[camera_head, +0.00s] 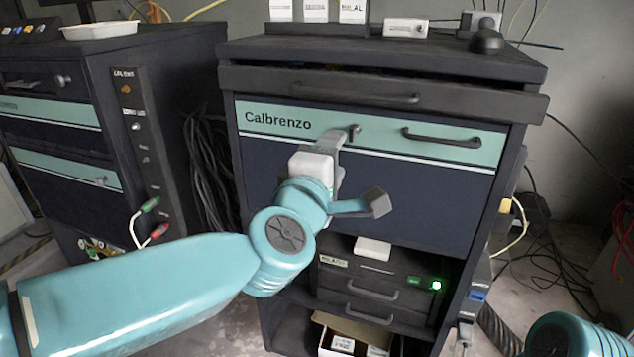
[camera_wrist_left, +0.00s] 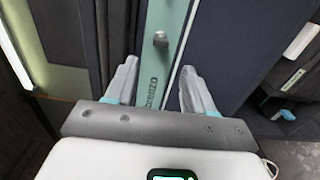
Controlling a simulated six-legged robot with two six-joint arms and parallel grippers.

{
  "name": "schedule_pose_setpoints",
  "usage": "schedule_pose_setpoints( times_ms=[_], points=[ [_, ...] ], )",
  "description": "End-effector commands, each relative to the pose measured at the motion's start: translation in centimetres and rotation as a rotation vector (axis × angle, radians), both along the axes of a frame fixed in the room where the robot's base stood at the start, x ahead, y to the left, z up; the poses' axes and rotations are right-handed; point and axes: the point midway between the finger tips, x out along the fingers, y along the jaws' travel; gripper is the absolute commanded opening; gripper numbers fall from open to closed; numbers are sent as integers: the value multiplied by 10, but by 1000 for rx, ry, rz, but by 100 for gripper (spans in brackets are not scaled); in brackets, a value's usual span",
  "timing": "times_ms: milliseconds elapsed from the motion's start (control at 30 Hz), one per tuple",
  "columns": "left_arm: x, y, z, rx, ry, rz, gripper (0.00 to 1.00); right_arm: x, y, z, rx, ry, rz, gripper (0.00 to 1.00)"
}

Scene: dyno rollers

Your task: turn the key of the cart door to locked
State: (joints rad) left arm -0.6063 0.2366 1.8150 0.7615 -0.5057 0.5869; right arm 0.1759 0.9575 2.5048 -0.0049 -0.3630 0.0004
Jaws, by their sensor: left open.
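The cart door (camera_head: 400,200) is dark blue with a teal band reading "Calbrenzo" and appears shut. A small dark key (camera_head: 354,132) sticks out of the band, left of the handle; it also shows in the left wrist view as a grey stub (camera_wrist_left: 160,39). My left gripper (camera_head: 356,170) is in front of the door, just below the key. In the left wrist view its two fingers (camera_wrist_left: 159,66) are spread, with the key beyond the gap and nothing between them. I cannot tell the key's turn position. My right gripper is out of view.
A black pull handle (camera_head: 440,138) is on the band right of the key. A drawer (camera_head: 380,92) with its own handle juts out above the door. An open shelf below holds a dark drawer unit (camera_head: 375,285). A second cart (camera_head: 70,120) stands at left.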

Motion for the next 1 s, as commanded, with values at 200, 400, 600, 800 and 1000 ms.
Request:
schedule_pose_setpoints(
  times_ms=[200, 400, 600, 800, 1000],
  points=[
    [-51, 15, 2, -1, -1, -1, 53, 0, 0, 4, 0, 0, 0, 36],
    [-75, 22, 1, -1, -1, 0, 53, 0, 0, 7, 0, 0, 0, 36],
    [-80, 23, 0, 0, 1, 0, 53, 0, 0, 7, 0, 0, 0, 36],
    [-78, 24, -1, 0, 2, 4, 53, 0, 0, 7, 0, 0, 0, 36],
    [-38, 59, -59, 51, 116, 106, 53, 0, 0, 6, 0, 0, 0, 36]
  ],
)
